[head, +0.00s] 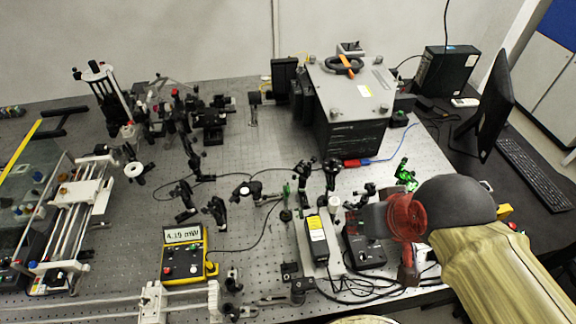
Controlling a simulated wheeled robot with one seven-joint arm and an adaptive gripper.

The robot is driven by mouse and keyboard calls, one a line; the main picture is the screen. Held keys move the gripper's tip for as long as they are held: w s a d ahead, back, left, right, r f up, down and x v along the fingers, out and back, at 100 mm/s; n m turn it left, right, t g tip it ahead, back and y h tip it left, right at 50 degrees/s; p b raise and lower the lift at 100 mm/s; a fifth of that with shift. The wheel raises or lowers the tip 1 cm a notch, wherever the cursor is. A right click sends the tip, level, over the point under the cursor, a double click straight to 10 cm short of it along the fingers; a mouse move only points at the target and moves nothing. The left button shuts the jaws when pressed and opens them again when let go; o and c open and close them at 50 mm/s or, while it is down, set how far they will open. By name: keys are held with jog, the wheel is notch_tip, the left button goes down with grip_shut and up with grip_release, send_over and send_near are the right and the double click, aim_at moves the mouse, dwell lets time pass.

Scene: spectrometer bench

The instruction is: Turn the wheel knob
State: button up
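A small round white-faced wheel (134,170) stands on the left of the optical bench, beside the railed stage; it may be the wheel knob, but I cannot be sure. Another small round pale knob (246,190) sits on a mount near the bench middle. My gripper (398,252) is at the right front of the bench, at the end of my arm, over or near a dark box and cables. It is well apart from both round parts. Its fingers are small and partly hidden by the red wrist part, so their opening is unclear.
A yellow meter (183,262) reading about 4.19 mW stands at the front. A large dark instrument box (345,110) stands at the back. Optical mounts and loose cables crowd the middle and front right. A monitor (487,100) and keyboard (536,173) are at the right.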

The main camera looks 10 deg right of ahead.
jog(key=r+p, duration=0.2)
jog(key=n+g+p, duration=0.6)
jog(key=n+p, duration=1)
jog(key=p, duration=0.5)
send_over(333, 159)
jog(key=shift+s+f, duration=0.15)
jog(key=shift+f, duration=0.75)
jog(key=shift+n, duration=1.1)
jog(key=shift+f+n, duration=0.3)
jog(key=shift+f+p, duration=0.75)
jog(key=shift+f, duration=2.85)
